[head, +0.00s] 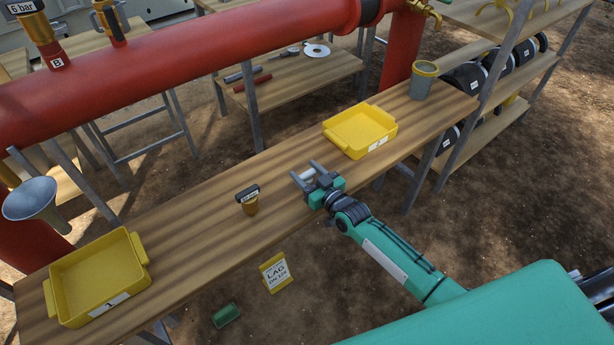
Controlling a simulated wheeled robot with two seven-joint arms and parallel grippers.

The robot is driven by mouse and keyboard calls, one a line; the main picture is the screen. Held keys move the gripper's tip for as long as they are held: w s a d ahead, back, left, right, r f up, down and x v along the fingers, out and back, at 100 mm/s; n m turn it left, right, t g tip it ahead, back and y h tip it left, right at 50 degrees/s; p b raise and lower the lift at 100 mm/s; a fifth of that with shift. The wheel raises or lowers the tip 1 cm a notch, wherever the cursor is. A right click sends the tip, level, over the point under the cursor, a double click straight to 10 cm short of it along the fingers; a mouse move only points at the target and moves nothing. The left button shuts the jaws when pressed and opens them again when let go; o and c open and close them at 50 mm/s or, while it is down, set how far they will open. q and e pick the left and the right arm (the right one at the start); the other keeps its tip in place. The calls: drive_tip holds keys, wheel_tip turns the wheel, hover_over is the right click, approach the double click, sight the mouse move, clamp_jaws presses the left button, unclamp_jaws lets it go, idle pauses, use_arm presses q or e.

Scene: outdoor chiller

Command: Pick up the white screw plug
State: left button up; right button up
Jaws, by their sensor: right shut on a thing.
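Only a small pale part of the plug shows; the fingers and gripper body hide the rest. My right gripper is shut on it, with the fingers pointing toward the back left. I cannot tell whether the plug touches the bench top. My left gripper is not in view.
On the bench (190,217) stand a small brass fitting with a dark labelled top (248,200), yellow trays at left (140,258) and right (351,152), and a grey-and-yellow cup (421,84). A red pipe (200,68) runs behind. A yellow sign (275,272) is below the front edge.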

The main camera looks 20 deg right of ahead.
sight(307, 174)
drive_tip(key=shift+r, duration=0.55)
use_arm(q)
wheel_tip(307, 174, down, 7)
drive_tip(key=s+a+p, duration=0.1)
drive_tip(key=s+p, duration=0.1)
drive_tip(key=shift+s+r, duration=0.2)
use_arm(e)
wheel_tip(307, 174, up, 19)
drive_tip(key=shift+o, duration=1.2)
drive_tip(key=c, duration=0.6)
use_arm(q)
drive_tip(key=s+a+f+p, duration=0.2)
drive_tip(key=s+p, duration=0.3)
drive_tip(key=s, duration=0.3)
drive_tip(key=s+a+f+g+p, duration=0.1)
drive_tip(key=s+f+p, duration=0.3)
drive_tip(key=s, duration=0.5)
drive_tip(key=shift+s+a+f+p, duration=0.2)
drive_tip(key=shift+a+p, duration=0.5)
drive_tip(key=shift+p, duration=0.35)
use_arm(e)
drive_tip(key=s+d+r+m+h, duration=0.1)
drive_tip(key=s+r+m+h, duration=0.1)
drive_tip(key=s, duration=0.8)
drive_tip(key=s+r+m+t+h, duration=0.1)
drive_tip(key=s+r+m+h, duration=0.1)
drive_tip(key=s, duration=0.8)
drive_tip(key=shift+s+d+r+h, duration=0.15)
drive_tip(key=shift+d+r+h, duration=0.35)
drive_tip(key=shift+h, duration=0.6)
